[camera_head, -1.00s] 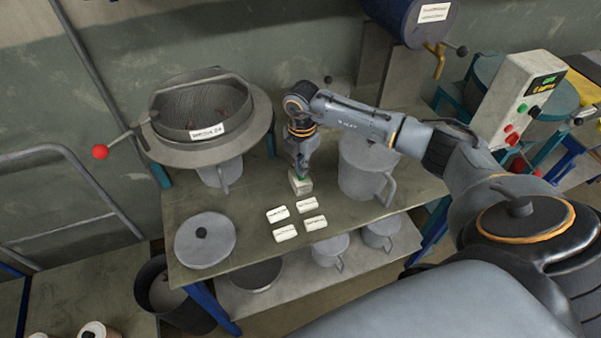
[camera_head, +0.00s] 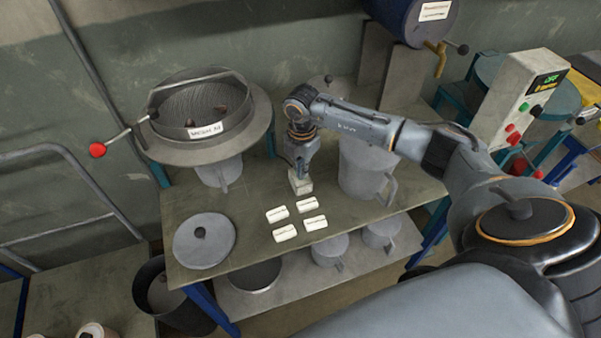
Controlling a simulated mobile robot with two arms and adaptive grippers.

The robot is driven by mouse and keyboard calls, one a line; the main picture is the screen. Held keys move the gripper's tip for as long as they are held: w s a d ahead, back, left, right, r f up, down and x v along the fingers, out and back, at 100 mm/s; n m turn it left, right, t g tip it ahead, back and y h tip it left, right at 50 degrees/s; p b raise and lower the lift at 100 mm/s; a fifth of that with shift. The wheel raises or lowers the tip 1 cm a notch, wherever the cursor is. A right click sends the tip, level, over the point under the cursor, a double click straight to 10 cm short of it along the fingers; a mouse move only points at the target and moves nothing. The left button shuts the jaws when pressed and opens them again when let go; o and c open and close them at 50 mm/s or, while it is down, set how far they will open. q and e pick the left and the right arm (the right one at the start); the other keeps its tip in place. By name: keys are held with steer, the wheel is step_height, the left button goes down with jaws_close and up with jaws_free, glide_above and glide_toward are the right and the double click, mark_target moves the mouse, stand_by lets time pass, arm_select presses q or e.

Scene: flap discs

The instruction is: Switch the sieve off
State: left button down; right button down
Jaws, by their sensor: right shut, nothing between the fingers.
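The sieve (camera_head: 173,129) is a round grey pan with a mesh and a white label, at the back left of the table on a wide grey collar. A small pale switch box (camera_head: 302,187) stands on the table right of the sieve. My right gripper (camera_head: 299,174) points down at the top of this box, fingers shut and empty. Its tips are at or just above the box top; I cannot tell whether they touch. They hide part of the top, and no green shows there. My left gripper is out of view.
Several white labelled blocks (camera_head: 285,233) lie in front of the switch box. A grey lid (camera_head: 204,240) lies at front left. A large grey jug (camera_head: 364,172) stands close right of my gripper. A rod with a red knob (camera_head: 97,150) sticks out left of the sieve.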

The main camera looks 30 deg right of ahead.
steer(key=shift+f, duration=0.25)
steer(key=shift+r, duration=0.1)
steer(key=shift+r+p, duration=2.55)
steer(key=shift+r, duration=0.95)
steer(key=shift+f, duration=0.1)
